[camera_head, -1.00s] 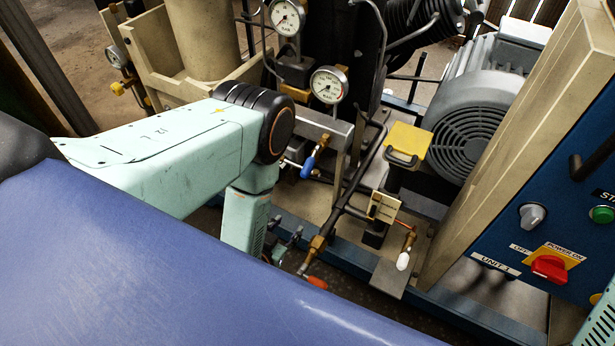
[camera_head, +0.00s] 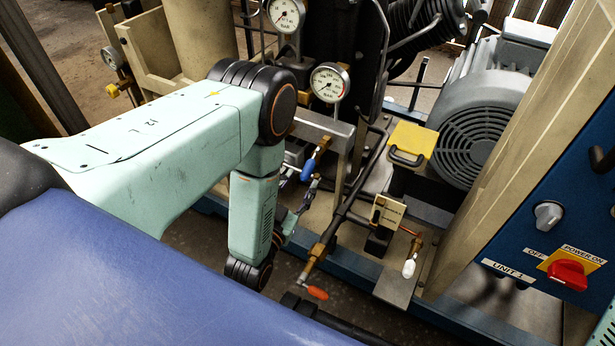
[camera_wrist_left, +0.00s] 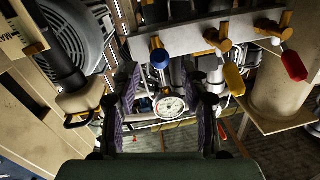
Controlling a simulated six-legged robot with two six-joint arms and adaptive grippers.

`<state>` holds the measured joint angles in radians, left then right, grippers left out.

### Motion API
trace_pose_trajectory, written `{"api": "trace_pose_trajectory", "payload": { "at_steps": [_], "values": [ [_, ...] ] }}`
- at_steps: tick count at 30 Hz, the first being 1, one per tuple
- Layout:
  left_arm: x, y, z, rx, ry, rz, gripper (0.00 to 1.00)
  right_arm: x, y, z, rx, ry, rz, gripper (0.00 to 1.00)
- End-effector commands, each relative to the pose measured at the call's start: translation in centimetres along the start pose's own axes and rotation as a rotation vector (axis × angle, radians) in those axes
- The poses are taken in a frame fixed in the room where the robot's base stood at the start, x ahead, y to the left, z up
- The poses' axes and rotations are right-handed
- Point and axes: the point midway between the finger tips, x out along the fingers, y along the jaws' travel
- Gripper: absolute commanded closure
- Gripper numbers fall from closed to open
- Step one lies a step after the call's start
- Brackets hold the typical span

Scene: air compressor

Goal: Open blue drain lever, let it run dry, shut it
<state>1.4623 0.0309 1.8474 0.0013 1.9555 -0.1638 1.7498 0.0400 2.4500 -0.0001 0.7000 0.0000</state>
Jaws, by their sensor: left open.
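The blue drain lever (camera_head: 308,170) sits on a brass valve on the pipework below the gauges, and its blue handle also shows in the left wrist view (camera_wrist_left: 159,58). My left gripper (camera_head: 302,190) is open and empty, close beside the blue handle in the head view. In the left wrist view its two fingers (camera_wrist_left: 165,90) stand apart, with the blue handle just past the left fingertip, between the fingers' lines. I cannot tell whether a finger touches it. No flow from the drain is visible. My right gripper is out of view.
A red-orange lever (camera_head: 317,292) and a white lever (camera_head: 409,268) sit low on nearby pipes. A yellow-handled valve (camera_wrist_left: 233,79) shows in the wrist view. Pressure gauges (camera_head: 329,83) stand above. The blue control panel (camera_head: 520,240) is at the right.

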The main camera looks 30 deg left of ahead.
Motion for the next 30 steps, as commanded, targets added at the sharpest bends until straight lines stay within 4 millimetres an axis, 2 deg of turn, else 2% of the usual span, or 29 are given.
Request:
{"api": "trace_pose_trajectory", "payload": {
  "at_steps": [1,3,9,21,30],
  "values": [
    [1.2,0.0,0.1,0.000,0.006,-0.001,0.55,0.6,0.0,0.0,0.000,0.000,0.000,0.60],
    [2.3,0.0,0.1,0.000,0.006,-0.001,0.55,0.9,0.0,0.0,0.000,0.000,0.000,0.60],
    [4.5,0.0,0.1,0.000,0.002,-0.001,0.55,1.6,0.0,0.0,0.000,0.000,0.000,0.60],
    [5.1,0.0,-0.1,0.000,0.001,0.000,0.56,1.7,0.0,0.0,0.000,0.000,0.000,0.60],
    [5.1,0.0,0.0,0.000,0.000,0.000,0.81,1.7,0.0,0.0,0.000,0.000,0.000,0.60]
  ]
}}
